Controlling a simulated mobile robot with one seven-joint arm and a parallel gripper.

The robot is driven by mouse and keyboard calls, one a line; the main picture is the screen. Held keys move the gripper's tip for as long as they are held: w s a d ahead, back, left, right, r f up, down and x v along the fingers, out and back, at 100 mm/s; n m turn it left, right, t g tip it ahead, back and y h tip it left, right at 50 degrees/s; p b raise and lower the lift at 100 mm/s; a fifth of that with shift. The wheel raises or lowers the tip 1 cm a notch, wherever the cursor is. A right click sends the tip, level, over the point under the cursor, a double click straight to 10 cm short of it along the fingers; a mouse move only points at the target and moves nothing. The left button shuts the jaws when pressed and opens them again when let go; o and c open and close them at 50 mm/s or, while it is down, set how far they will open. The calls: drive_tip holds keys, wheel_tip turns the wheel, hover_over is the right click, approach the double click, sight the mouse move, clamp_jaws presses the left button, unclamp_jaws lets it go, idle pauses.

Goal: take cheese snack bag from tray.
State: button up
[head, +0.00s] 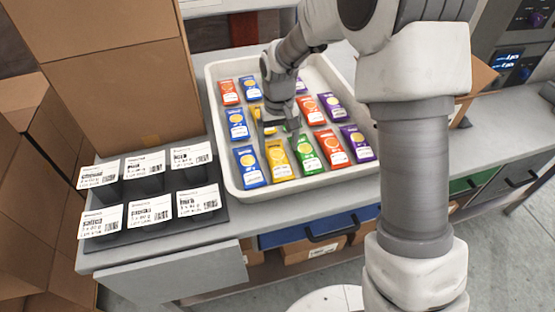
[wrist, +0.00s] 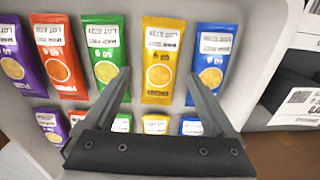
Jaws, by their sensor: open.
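The white tray (head: 232,178) holds rows of snack bags in blue, yellow, green, orange-red and purple. The print is too small to tell which says cheese. A yellow bag (head: 279,160) lies in the row nearest the tray's front edge, between a blue bag (head: 249,167) and a green bag (head: 307,153). My gripper (head: 280,128) is over the tray and hides part of the middle row. In the wrist view my gripper (wrist: 159,76) is open and empty, its fingertips on either side of the yellow bag's (wrist: 163,52) lower part. I cannot tell its height above the bag.
A dark stand with several white label cards (head: 149,211) is left of the tray. A tall cardboard box (head: 126,90) stands behind it. The tray walls surround the bags closely. A blue drawer (head: 318,226) is below the counter.

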sight(279, 159)
drive_tip(key=shift+s+f, duration=0.15)
drive_tip(key=shift+f, duration=2.6)
drive_tip(key=c, duration=1.1)
drive_tip(key=shift+c, duration=0.2)
drive_tip(key=shift+r, duration=0.15)
